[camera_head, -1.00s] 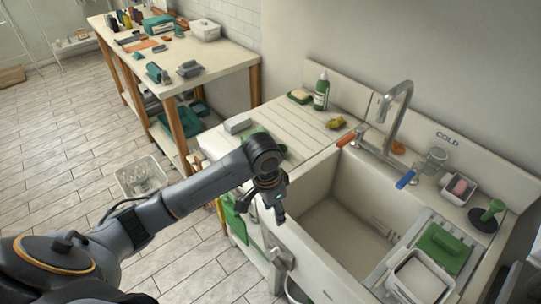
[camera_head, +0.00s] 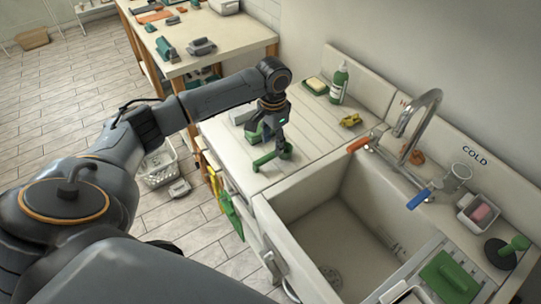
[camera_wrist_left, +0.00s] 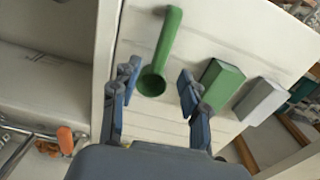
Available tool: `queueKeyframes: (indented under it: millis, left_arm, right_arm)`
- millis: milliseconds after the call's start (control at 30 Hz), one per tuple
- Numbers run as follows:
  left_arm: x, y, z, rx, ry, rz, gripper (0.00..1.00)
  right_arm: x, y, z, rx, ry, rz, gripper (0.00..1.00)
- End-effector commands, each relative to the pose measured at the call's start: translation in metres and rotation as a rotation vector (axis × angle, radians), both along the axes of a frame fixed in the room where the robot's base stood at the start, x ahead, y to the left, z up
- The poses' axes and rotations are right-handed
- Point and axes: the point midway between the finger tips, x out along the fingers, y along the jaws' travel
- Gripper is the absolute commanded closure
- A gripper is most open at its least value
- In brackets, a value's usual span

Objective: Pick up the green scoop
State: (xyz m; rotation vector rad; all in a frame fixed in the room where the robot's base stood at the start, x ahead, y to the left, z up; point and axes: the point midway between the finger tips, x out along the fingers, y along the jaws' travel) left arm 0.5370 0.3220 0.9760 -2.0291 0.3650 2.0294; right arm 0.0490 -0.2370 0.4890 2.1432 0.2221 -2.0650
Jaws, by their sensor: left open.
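The green scoop (camera_head: 264,160) lies on the ribbed drainboard left of the sink, partly behind my gripper in the head view. In the left wrist view the scoop (camera_wrist_left: 165,45) shows its round bowl nearest the gripper and its handle pointing away. My left gripper (camera_head: 273,142) is open above the drainboard at the scoop. In the wrist view the bowl shows between the two fingers of the gripper (camera_wrist_left: 158,83), with space on both sides. I cannot tell the exact height between fingers and scoop. My right gripper is not in view.
A green block (camera_wrist_left: 222,84) and a grey block (camera_wrist_left: 260,100) lie beside the scoop. The sink basin (camera_head: 335,215) opens to the right. A green bottle (camera_head: 339,84), a soap dish (camera_head: 315,87) and a yellow item (camera_head: 350,119) stand farther back. The middle of the drainboard is clear.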

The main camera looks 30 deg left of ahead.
Motion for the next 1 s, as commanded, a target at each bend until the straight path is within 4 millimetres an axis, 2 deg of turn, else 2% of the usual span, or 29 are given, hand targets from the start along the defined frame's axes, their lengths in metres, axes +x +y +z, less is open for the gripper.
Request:
queueKeyframes:
  millis: [200, 300, 400, 500, 633, 767, 1000]
  left_arm:
    - [-0.001, 0.000, -0.014, 0.002, 0.002, 0.000, 0.55]
    - [-0.002, 0.000, -0.029, 0.000, 0.003, 0.000, 0.55]
    - [-0.001, -0.001, -0.045, 0.001, 0.002, 0.000, 0.55]
    - [-0.002, 0.000, -0.056, 0.002, 0.002, 0.000, 0.55]
    - [-0.001, 0.000, -0.060, 0.002, -0.002, -0.001, 0.55]
    - [-0.001, 0.000, -0.060, 0.002, -0.002, -0.001, 0.55]
    - [-0.001, 0.000, -0.059, 0.002, -0.002, -0.001, 1.00]
  right_arm:
    - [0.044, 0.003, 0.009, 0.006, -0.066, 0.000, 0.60]
    - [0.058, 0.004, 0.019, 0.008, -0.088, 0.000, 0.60]
    - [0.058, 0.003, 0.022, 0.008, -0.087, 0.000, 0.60]
    - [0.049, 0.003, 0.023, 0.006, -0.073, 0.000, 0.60]
    - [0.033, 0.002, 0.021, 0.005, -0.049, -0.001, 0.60]
    - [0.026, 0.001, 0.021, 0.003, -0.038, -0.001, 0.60]
    - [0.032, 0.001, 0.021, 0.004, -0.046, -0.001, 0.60]
